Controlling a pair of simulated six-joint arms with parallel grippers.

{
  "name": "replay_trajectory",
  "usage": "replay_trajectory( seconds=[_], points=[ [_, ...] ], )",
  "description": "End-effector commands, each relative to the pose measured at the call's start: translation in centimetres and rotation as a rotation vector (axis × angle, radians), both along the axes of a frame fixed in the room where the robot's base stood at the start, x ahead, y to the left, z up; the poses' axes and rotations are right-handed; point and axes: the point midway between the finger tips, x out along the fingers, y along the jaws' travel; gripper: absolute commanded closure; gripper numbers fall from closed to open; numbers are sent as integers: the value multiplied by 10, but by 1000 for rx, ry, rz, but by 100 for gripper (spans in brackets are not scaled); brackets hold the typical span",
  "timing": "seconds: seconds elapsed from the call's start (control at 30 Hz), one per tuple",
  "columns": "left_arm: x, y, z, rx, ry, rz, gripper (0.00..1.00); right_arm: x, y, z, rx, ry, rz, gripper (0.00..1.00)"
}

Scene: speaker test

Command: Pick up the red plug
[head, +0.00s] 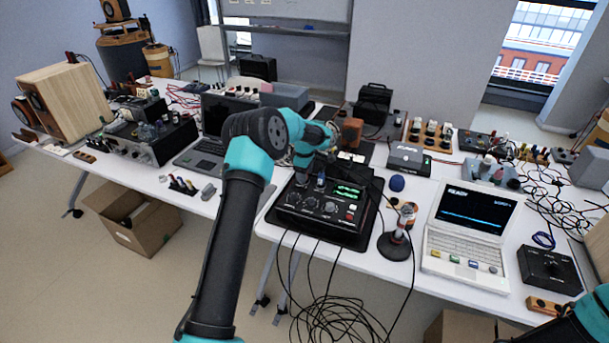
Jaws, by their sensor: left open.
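My left arm reaches up from the bottom centre, and my left gripper (303,178) is over the back left of a black device with a green display (327,207). The gripper is open; its fingers are small and partly hidden by my wrist. I cannot single out a red plug for certain. A small red part (350,217) shows on the device's front right, but I cannot tell if it is a plug or a button. A small blue part (321,180) stands close to the gripper. Only a piece of my right arm shows at the bottom right; its gripper is out of view.
A dark laptop (205,153) is on the left. Black cables hang off the front edge. Loose wires clutter the right side.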

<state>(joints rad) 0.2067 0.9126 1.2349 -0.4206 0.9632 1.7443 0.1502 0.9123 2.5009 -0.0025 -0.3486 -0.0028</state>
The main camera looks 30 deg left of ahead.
Motion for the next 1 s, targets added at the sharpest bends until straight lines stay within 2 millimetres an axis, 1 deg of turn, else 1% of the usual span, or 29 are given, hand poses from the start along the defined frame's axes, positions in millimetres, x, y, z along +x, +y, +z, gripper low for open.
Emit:
replay_trajectory(
  seconds=[0.1,0.53,0.57,1.0],
  points=[
    [0,0,-5,0,0,0,45,0,0,0,0,0,0,100],
    [0,0,-5,0,0,0,45,0,0,0,0,0,0,100],
    [0,0,-5,0,0,0,47,0,0,0,0,0,0,100],
    [0,0,-5,0,0,0,89,0,0,0,0,0,0,100]
  ],
)
